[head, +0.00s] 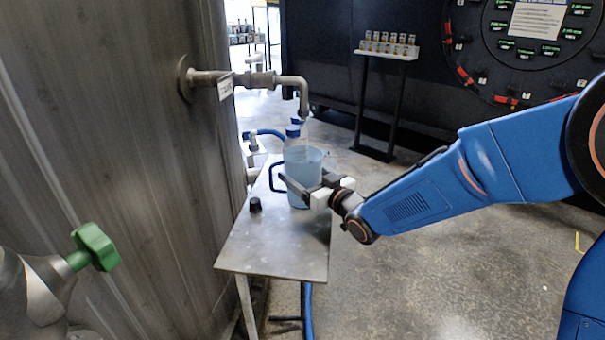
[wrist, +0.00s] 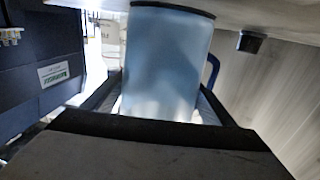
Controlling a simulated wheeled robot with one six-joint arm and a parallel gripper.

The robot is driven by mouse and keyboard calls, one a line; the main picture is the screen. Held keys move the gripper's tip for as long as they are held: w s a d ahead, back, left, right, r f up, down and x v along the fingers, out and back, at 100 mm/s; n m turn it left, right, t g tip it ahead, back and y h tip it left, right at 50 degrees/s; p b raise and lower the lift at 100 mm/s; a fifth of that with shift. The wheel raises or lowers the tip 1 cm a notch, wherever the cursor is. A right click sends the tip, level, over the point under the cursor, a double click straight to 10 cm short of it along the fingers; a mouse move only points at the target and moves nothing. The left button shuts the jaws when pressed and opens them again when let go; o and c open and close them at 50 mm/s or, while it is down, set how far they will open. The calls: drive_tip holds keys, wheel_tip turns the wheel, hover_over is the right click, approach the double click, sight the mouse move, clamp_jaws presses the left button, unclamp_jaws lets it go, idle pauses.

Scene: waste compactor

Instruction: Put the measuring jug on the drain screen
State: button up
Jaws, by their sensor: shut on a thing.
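The measuring jug (head: 303,165) is pale blue and translucent, with a dark blue handle on its left in the head view. It is upright over the metal bench, below and in front of the pipe outlet. My gripper (head: 308,186) is shut on its lower body from the right. In the wrist view, which looks upside down, the jug (wrist: 165,60) fills the space between the fingers, with its dark base edge close to the bench. I cannot tell whether the base touches the bench. I cannot make out a drain screen; the jug and gripper hide part of the bench top.
The metal bench (head: 275,255) has bare room at its near end. A black knob (head: 255,205) stands on it left of the jug. A bent pipe (head: 290,82) hangs above, with a blue-capped bottle (head: 293,131) behind the jug. A green-handled valve (head: 95,247) is at lower left.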

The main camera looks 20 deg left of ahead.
drive_tip(key=shift+f, duration=0.15)
drive_tip(key=o, duration=1.2)
drive_tip(key=v, duration=1.2)
